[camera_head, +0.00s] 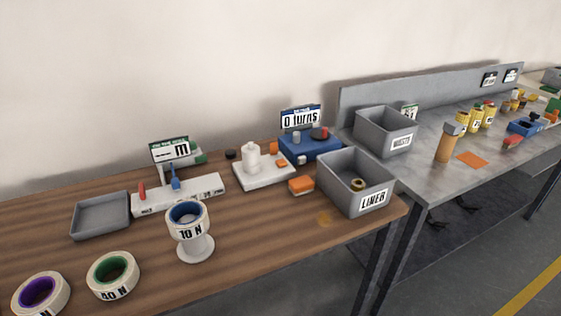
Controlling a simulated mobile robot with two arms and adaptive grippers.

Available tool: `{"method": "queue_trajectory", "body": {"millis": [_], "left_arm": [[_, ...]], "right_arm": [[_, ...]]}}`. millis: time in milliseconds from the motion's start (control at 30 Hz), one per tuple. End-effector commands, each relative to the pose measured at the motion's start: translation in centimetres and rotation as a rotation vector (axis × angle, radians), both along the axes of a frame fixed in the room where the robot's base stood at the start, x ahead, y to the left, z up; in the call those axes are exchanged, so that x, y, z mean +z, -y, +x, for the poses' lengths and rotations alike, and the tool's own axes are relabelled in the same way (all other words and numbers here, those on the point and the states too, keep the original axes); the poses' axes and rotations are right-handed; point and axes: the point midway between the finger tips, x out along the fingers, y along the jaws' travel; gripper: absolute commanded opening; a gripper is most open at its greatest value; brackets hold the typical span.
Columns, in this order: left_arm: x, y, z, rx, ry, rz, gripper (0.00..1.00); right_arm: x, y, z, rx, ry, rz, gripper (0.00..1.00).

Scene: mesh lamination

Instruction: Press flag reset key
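I cannot tell which part is the flag reset key. A white device (200,194) with a green-topped display (170,150), a red upright part (141,190) and a blue upright part (175,179) stands on the wooden table. A blue device (311,149) stands at the back right of the table, with a sign (301,118) reading "0 turns" and a small red part (324,132) on top. Between them a white base (264,179) carries a white bottle-like part (251,158) and a small orange piece (281,163). Neither gripper is in view.
Tape rolls (112,276) lie at the front left; a "10 N" roll (187,218) sits on a white stand. A grey tray (101,232), an orange block (301,185) and a grey LINER bin (343,197) are on the wooden table (260,252). A grey bench (430,180) adjoins at right.

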Motion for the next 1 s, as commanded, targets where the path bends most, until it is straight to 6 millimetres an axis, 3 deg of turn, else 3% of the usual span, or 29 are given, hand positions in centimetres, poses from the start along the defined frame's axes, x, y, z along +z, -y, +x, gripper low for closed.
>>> {"method": "queue_trajectory", "body": {"millis": [867, 1000], "left_arm": [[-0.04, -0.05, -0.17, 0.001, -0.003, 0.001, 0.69], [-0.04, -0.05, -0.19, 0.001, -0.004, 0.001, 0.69]], "right_arm": [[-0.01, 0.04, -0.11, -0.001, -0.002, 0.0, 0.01], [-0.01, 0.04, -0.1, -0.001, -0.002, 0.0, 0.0]]}}
